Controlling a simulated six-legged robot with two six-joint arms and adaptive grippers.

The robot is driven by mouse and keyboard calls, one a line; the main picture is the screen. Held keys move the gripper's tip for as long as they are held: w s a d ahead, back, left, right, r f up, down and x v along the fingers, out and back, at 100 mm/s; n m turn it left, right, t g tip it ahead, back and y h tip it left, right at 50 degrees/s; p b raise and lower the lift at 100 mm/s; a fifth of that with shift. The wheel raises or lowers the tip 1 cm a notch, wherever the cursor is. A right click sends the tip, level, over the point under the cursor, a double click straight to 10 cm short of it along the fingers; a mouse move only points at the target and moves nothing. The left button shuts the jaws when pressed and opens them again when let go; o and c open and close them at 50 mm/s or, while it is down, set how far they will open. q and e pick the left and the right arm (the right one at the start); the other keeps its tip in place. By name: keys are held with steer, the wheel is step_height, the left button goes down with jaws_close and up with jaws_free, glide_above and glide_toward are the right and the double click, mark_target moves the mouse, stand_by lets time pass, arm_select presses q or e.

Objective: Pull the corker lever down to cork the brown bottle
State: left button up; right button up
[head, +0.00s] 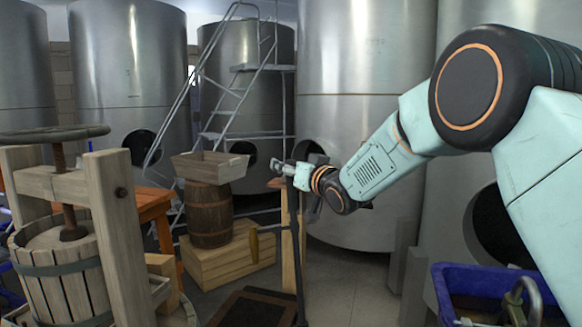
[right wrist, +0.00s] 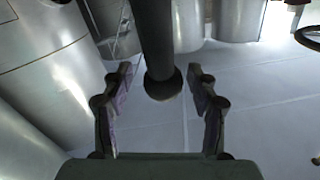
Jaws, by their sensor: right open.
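My right gripper (head: 283,169) reaches in from the right to the middle of the head view. In the right wrist view it is open, with one finger on each side of a dark rod with a rounded end (right wrist: 162,85), which looks like the corker lever. The rod lies between the fingers with a gap on both sides. Below the gripper in the head view stands a dark upright post beside a wooden post (head: 289,240), likely the corker. A small brownish shape (head: 254,245) left of it may be the brown bottle; I cannot tell. My left gripper is not in view.
A wooden basket press (head: 62,262) fills the left foreground. A barrel (head: 209,214) with a wooden box (head: 210,167) on it stands on a crate (head: 222,265). A blue bin (head: 448,282) is at the lower right. Steel tanks (head: 365,110) and a ladder stand behind.

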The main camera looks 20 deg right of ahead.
steer(key=shift+w+a, duration=0.1)
steer(key=shift+a, duration=0.2)
steer(key=c, duration=0.5)
steer(key=shift+d, duration=0.2)
steer(key=c, duration=0.3)
jaws_close()
